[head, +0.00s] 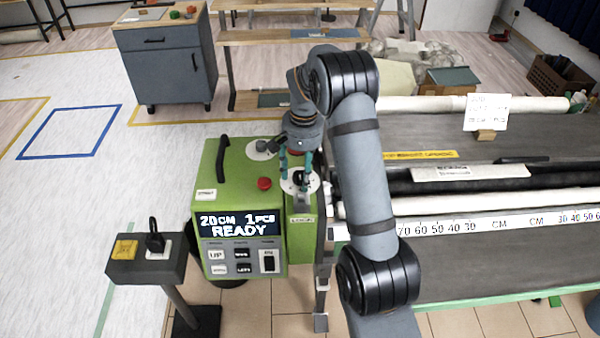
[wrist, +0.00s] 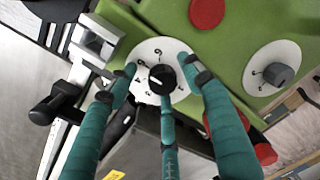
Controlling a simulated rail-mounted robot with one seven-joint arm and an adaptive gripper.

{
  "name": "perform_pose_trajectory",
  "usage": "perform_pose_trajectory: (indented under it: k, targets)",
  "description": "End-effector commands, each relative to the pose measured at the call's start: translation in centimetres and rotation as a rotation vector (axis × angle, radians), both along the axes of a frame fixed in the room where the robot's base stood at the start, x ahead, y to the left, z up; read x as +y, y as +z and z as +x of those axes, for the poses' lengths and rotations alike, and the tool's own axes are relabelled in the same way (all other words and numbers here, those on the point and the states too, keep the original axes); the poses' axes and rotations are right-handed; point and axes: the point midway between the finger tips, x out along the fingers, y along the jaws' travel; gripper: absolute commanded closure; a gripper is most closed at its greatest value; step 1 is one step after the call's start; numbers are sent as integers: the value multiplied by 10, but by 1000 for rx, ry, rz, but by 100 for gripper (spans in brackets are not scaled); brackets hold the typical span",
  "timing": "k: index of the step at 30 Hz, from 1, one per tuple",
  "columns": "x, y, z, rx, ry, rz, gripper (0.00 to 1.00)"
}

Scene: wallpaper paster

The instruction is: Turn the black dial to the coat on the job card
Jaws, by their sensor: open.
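The black dial (wrist: 163,79) sits on a white round plate (wrist: 146,54) with printed marks, on the green paster machine. A pale pointer line shows on its left side; I cannot tell which mark it points to. My gripper (wrist: 160,74) is open, its teal fingers spread around the dial; I cannot tell whether they touch it. In the head view my gripper (head: 296,164) is over the machine's right part, partly covering the dial. The job card (head: 487,111) stands in a wooden block on the dark table; its writing is too small to read.
A grey knob (wrist: 278,75) on another white plate and a red button (wrist: 207,11) are close by. The machine's display (head: 238,223) reads 20 CM, 1 PCS, READY. A pedestal (head: 146,268) with a black padlock-shaped item stands left. Rolls lie across the table.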

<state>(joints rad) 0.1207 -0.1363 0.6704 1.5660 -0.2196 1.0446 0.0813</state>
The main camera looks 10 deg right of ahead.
Motion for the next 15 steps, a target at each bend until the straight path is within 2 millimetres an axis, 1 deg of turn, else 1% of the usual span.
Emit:
perform_pose_trajectory:
  k: [8,11,14,15]
  targets:
    - [-2,5,2,-6,-1,-1,50]
    - [-2,16,3,-9,-1,-1,50]
    - [-3,35,2,-10,-1,-1,50]
    - [-3,44,3,-12,-2,0,50]
